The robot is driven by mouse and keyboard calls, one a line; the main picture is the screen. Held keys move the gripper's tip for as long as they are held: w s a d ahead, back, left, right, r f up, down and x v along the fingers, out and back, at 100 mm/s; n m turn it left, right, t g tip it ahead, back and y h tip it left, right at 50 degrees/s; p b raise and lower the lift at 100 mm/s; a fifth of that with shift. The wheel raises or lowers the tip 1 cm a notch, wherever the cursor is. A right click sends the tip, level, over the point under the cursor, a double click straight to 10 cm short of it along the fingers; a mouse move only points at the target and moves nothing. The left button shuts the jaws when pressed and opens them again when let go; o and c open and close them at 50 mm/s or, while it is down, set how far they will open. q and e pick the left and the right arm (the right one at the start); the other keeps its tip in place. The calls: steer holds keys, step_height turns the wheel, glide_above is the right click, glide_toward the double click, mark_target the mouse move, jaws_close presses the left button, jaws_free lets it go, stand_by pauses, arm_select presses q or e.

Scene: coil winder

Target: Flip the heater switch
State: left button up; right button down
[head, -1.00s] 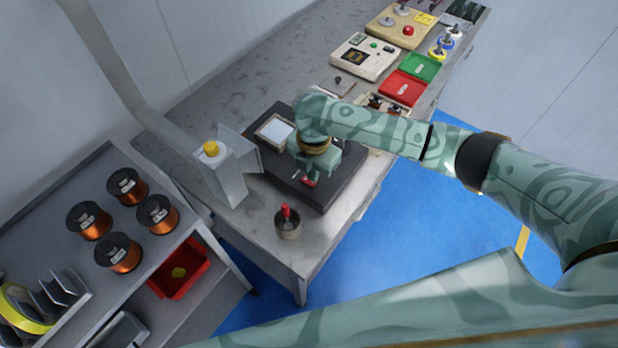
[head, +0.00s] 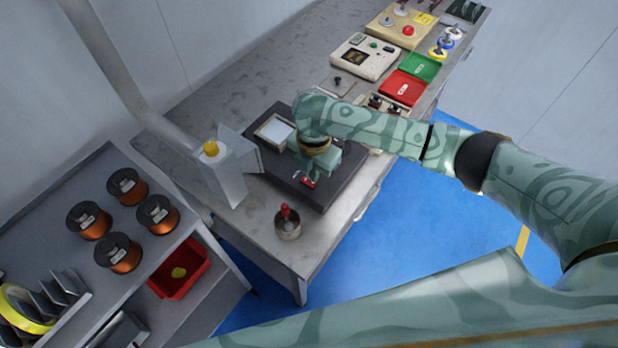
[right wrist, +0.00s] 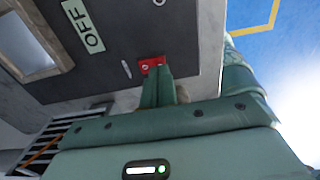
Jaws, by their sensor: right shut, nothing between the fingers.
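The heater unit is a dark flat box (head: 268,172) on the bench, with a light square plate in a pale frame (head: 274,131). A small red switch (head: 308,182) sits near its front edge. The red switch also shows in the right wrist view (right wrist: 151,65), with an OFF label (right wrist: 84,26) on the dark top. My right gripper (head: 312,172) is shut and empty, just above the switch. In the wrist view its fingertips (right wrist: 157,74) are right at the red switch and hide part of it; I cannot tell whether they touch. My left gripper is not in view.
A small pot with a red-handled tool (head: 287,225) and a grey stand with a yellow knob (head: 229,172) are near the box. Copper spools (head: 118,252) stand on the lower left shelf.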

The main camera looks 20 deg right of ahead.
steer(key=shift+f+b, duration=0.4)
steer(key=shift+f, duration=0.45)
stand_by(0.6)
step_height(320, 180, up, 7)
steer(key=p, duration=0.8)
steer(key=shift+r, duration=0.1)
stand_by(0.5)
